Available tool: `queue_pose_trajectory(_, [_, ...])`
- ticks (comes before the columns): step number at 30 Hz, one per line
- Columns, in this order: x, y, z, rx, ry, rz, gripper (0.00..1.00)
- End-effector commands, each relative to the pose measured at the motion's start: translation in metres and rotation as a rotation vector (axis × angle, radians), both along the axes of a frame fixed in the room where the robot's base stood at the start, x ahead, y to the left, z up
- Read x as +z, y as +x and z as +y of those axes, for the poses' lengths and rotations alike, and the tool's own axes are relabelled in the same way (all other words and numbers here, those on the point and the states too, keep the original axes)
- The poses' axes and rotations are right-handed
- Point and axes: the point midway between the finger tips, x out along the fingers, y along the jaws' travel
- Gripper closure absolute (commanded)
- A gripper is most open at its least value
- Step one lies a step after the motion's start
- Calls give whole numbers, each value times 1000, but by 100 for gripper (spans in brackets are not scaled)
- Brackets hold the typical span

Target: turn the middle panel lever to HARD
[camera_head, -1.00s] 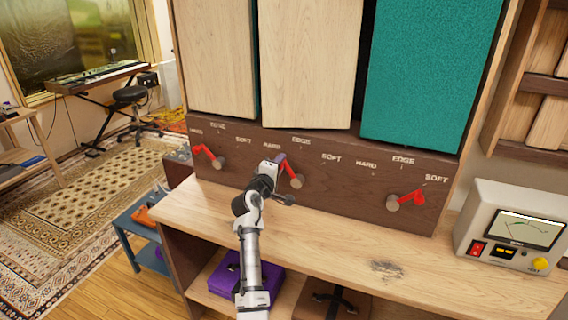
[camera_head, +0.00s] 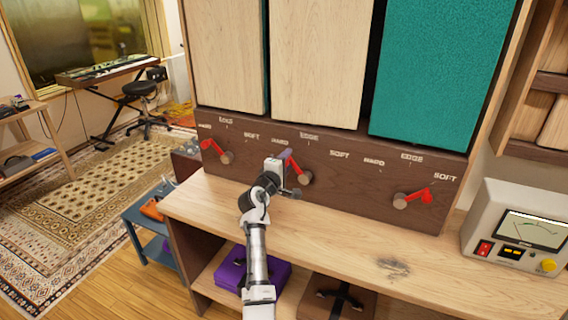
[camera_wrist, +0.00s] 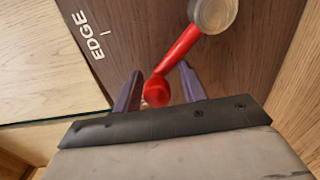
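The middle panel lever (camera_head: 297,167) is a red arm on a round grey pivot on the brown panel. It slants up and left from the pivot, toward the HARD side; the gripper partly hides its end in the head view. In the wrist view the red lever (camera_wrist: 179,52) runs from its pivot down to a round red knob between my purple fingers. My gripper (camera_wrist: 157,88) is open around the knob, with a gap visible beside each finger. In the head view my gripper (camera_head: 285,163) is at the middle lever. The HARD label (camera_head: 281,141) is up-left of the pivot.
The left lever (camera_head: 212,147) points toward its HARD side; the right lever (camera_head: 420,195) points toward SOFT. A wooden bench top (camera_head: 330,235) lies below the panel, with a meter box (camera_head: 515,235) at right. A purple case (camera_head: 265,270) sits on the lower shelf.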

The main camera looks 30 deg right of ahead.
Motion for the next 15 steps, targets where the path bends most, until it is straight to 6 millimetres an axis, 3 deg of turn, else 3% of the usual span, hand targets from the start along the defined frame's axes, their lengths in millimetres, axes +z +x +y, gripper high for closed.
queue_pose_trajectory(9, [-1, 0, 4, 4, 3, 0, 54])
queue_pose_trajectory(15, [-3, -12, 20, 6, 3, -2, 54])
